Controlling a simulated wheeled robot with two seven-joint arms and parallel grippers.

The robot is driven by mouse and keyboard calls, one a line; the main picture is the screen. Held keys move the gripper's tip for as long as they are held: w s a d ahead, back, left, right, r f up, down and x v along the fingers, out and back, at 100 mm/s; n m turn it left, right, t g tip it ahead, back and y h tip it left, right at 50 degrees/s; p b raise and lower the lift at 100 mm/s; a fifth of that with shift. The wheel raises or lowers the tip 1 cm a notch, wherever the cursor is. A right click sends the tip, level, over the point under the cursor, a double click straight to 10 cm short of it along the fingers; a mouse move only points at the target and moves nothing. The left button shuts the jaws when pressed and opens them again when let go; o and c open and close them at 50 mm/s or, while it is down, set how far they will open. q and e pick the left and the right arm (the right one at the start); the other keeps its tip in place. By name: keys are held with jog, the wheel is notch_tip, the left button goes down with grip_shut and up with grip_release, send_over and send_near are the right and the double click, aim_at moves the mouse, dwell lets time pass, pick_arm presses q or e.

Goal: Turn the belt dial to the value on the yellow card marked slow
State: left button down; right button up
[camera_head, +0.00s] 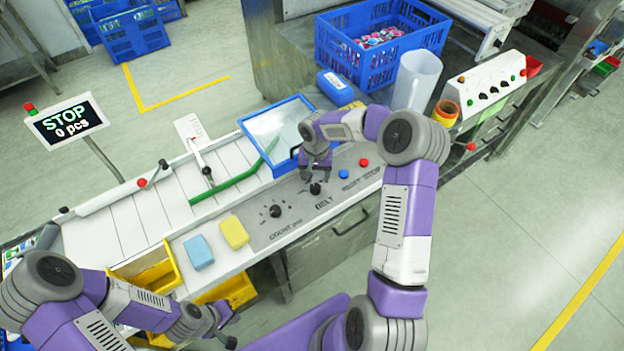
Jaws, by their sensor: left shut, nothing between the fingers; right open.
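The belt dial (315,188) is a small black knob beside the printed word BELT on the grey control panel. My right gripper (316,177) is open and points down right over this dial; whether its fingers touch the knob cannot be told. The pointer and scale are too small to read. A second black dial (275,211) sits to the left on the same panel, its scale marks around it. No card with readable writing on it shows; a plain yellow block (234,232) lies on the counter. My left gripper (226,328) is shut and empty, low at the front.
A blue block (198,252) lies beside the yellow one. A red button (364,162) and a blue button (343,174) sit right of the dial. A blue-framed clear tray (278,130) stands behind my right gripper. A display (67,121) reads STOP, 0 pcs.

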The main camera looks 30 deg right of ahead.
aim_at(316, 187)
jog(key=f, duration=0.4)
jog(key=shift+s+f, duration=0.1)
jog(key=shift+s, duration=0.1)
jog(key=shift+f, duration=0.55)
jog(key=c, duration=1)
jog(key=shift+c, duration=0.2)
